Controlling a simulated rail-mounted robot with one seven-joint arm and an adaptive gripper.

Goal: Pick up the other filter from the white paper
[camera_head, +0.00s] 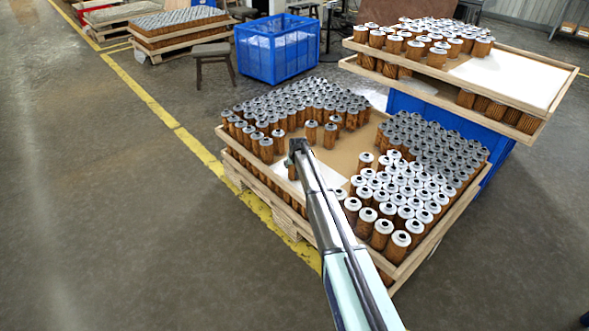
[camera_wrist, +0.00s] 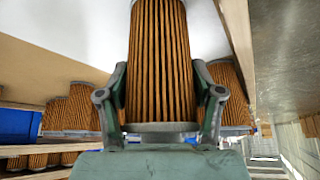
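A brown pleated filter (camera_wrist: 160,60) with a grey end cap stands between the two fingers of my gripper (camera_wrist: 160,88) in the wrist view. The fingers lie close along its sides; I cannot tell whether they press on it. The white paper (camera_wrist: 208,28) shows behind the filter's far end; I cannot tell whether that end touches it. In the head view my gripper (camera_head: 297,150) is over the left part of the pallet tray, with a filter (camera_head: 293,172) just below it, partly hidden. The white paper (camera_head: 332,177) shows beside my arm, which covers part of it.
Dense rows of filters stand close behind (camera_head: 300,103) and to the right (camera_head: 440,150). Two filters (camera_head: 311,132) stand near my gripper. The tray's wooden rim (camera_head: 262,172) runs along the left. A raised tray (camera_head: 505,107) of filters is at the upper right.

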